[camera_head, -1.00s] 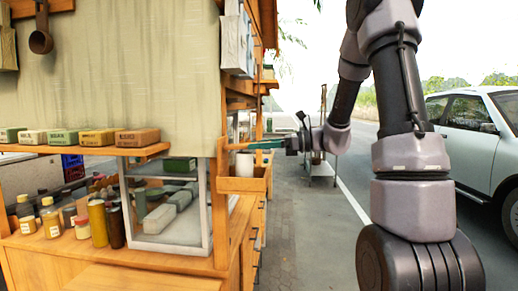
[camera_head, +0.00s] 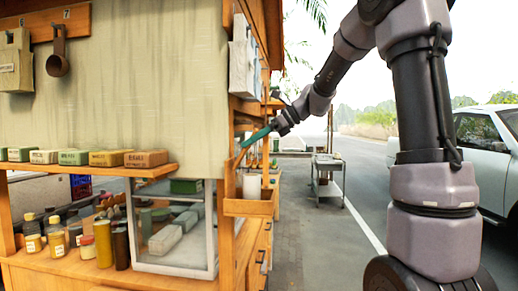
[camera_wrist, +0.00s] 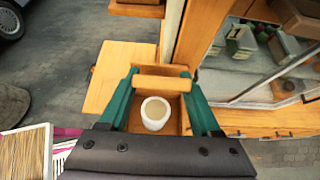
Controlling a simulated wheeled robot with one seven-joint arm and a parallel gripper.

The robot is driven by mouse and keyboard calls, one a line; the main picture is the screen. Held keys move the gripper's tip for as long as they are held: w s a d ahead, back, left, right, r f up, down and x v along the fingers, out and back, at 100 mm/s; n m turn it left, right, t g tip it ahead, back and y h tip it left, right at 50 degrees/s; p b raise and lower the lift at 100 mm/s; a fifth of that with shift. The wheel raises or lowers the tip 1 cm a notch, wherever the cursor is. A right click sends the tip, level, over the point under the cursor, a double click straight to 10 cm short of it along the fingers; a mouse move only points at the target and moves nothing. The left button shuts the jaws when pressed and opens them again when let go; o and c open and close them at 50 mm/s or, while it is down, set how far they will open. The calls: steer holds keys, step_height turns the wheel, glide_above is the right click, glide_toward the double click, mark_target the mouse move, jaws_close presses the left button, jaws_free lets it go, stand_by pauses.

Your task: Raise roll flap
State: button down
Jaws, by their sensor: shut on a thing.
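A pale canvas sheet (camera_head: 150,75), which looks like the roll flap, hangs down the front of the wooden stall to behind a small shelf. My gripper (camera_head: 246,146) is at the stall's right corner, with teal fingers slanting down to the left. In the wrist view, my gripper (camera_wrist: 159,77) is shut on a short wooden bar (camera_wrist: 160,82), with one finger at each end. Whether the bar joins the canvas is not visible.
A white cup (camera_head: 252,186) stands in a wooden side box (camera_head: 248,208) below my gripper. Wrapped bars sit on the shelf (camera_head: 90,170); bottles (camera_head: 55,238) and a glass case (camera_head: 172,240) are below. A metal trolley (camera_head: 328,180) and white car (camera_head: 490,150) are right.

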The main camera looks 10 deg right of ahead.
steer(key=shift+w+a+r, duration=0.2)
steer(key=shift+a+r, duration=0.15)
steer(key=shift+a, duration=0.25)
steer(key=shift+w+a+r, duration=0.25)
steer(key=shift+a+r, duration=0.1)
steer(key=shift+a, duration=0.3)
steer(key=shift+w+a+r, duration=0.2)
steer(key=shift+a+r, duration=0.15)
steer(key=shift+a, duration=0.35)
steer(key=shift+c, duration=0.5)
jaws_free()
steer(key=shift+f, duration=0.1)
steer(key=shift+d, duration=0.25)
steer(key=v, duration=1)
steer(key=shift+s+d, duration=0.1)
steer(key=shift+d, duration=0.05)
